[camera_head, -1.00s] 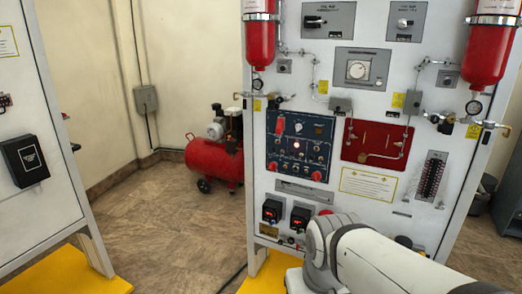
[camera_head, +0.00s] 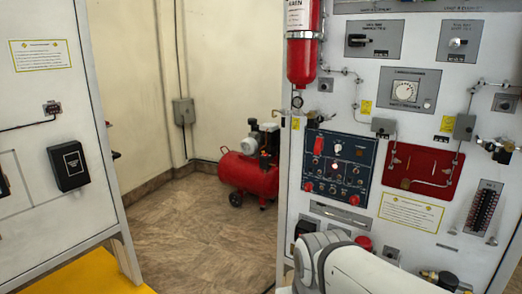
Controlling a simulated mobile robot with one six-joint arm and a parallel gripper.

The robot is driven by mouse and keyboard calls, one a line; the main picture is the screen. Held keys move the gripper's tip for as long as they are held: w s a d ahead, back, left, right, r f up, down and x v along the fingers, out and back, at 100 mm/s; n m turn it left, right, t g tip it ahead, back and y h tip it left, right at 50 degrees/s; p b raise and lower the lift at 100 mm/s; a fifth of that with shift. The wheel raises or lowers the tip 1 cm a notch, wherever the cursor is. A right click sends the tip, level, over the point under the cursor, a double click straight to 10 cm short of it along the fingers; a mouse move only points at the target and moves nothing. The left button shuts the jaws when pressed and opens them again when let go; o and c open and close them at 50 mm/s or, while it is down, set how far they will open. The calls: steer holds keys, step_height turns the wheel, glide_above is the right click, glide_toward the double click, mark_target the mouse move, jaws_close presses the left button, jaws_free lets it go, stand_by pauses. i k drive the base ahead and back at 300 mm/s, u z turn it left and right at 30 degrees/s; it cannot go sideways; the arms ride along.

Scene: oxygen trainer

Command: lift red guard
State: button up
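A dark blue control panel (camera_head: 342,150) is mounted on the white trainer board, right of centre. Three small red parts that look like switch guards show on it: one at the upper left (camera_head: 319,145), one at the lower left (camera_head: 308,187) and one at the lower right (camera_head: 354,200). I cannot tell from this view whether each is raised or lowered. A lit lamp (camera_head: 338,148) shows among the small knobs and switches. My white arm crosses the bottom right, below the panel. My gripper is outside the view, and nothing shows it touching a guard.
Another white trainer board (camera_head: 30,110) with a black box (camera_head: 69,166) stands at the left on a yellow base (camera_head: 85,272). A red compressor (camera_head: 248,172) sits on the floor behind, between the boards. Red cylinder (camera_head: 303,45) hangs above the panel. Brown floor (camera_head: 190,240) between the boards is clear.

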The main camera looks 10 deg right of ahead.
mark_target(318, 146)
steer(key=u, duration=0.15)
steer(key=i, duration=1.25)
steer(key=z, duration=0.5)
